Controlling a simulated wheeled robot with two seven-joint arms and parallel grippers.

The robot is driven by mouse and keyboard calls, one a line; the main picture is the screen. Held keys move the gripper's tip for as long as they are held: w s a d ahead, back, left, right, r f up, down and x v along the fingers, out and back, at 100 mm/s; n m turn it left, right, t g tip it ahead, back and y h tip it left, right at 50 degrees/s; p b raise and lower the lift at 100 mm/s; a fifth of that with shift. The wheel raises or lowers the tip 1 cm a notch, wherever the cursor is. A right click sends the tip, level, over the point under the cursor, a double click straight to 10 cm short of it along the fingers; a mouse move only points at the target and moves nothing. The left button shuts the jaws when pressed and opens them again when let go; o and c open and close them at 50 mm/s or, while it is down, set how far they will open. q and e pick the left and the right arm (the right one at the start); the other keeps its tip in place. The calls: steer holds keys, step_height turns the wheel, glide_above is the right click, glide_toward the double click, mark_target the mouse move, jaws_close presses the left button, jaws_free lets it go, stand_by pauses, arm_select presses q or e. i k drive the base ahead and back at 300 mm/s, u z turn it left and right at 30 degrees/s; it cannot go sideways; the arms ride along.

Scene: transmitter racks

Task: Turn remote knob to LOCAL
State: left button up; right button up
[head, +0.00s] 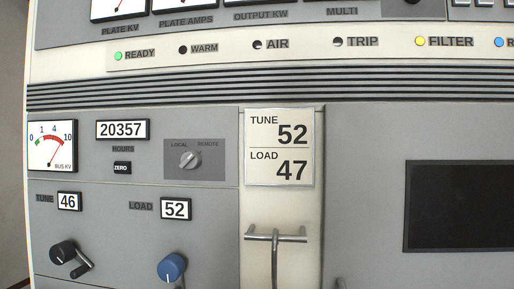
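The remote knob (189,159) is a small grey rotary knob on a darker grey plate (210,173) on the rack front. The plate carries the labels LOCAL at upper left and REMOTE at upper right. The knob's pointer seems to lean to the upper right, toward REMOTE, but it is small in the picture. Neither of my grippers is in the head view, and nothing touches the knob.
Right of the knob, a metal handle (275,237) sticks out under the TUNE/LOAD card (279,147). A dark window (460,206) is further right. The space before the knob looks clear.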

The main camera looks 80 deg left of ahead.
mark_target(192, 160)
steer(key=u, duration=3.35)
